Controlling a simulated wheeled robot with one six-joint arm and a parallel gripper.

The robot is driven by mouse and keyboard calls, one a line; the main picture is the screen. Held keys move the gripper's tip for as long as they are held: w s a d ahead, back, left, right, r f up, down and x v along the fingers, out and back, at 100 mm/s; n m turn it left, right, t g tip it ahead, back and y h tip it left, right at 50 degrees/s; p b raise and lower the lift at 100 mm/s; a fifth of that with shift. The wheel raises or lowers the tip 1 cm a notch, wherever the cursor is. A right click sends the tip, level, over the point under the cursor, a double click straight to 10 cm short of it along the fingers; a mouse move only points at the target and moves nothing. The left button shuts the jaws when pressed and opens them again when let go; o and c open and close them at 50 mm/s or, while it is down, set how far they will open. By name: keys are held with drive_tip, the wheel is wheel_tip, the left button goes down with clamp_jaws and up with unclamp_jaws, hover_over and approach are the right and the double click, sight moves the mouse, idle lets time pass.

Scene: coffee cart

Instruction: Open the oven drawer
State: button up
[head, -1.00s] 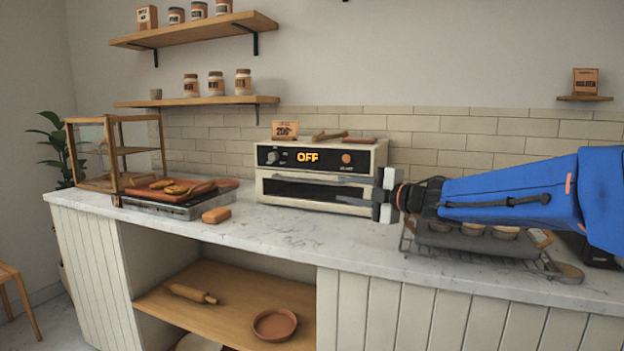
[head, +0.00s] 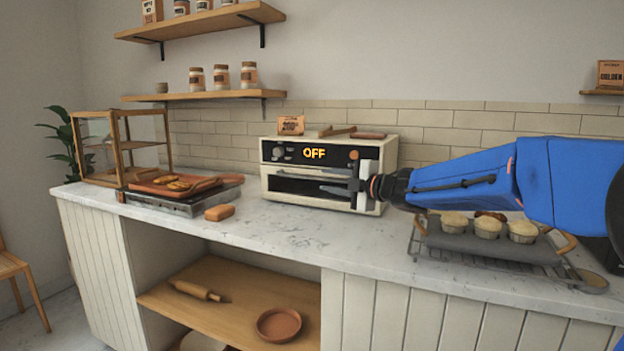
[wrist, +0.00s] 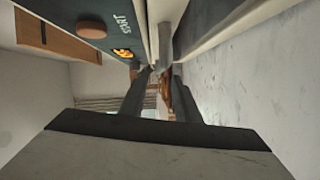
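The cream oven (head: 384,160) stands on the counter, its dark panel reading OFF. Its drawer front (head: 285,188), with a dark window and a pale horizontal handle bar, looks shut. My gripper (head: 325,182) is at the right part of the oven front, fingers pointing left along it. In the wrist view the two dark fingers (wrist: 161,74) stand apart with a gap between them, so it looks open. The oven face (wrist: 85,22) and a pale bar (wrist: 165,42) lie just beyond the fingertips. I cannot tell whether the bar lies between the fingers or whether they touch it.
A muffin tray (head: 470,243) on a wire rack sits right of the oven, below my arm. A hot plate (head: 190,204) with a pastry tray and a loaf (head: 219,213) stand to the left. The marble counter (head: 300,232) before the oven is clear.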

sight(316, 178)
drive_tip(key=x, duration=0.7)
drive_tip(key=shift+w+a+f, duration=0.1)
drive_tip(key=shift+w+a, duration=0.1)
drive_tip(key=shift+a, duration=0.05)
drive_tip(key=shift+c, duration=0.5)
clamp_jaws()
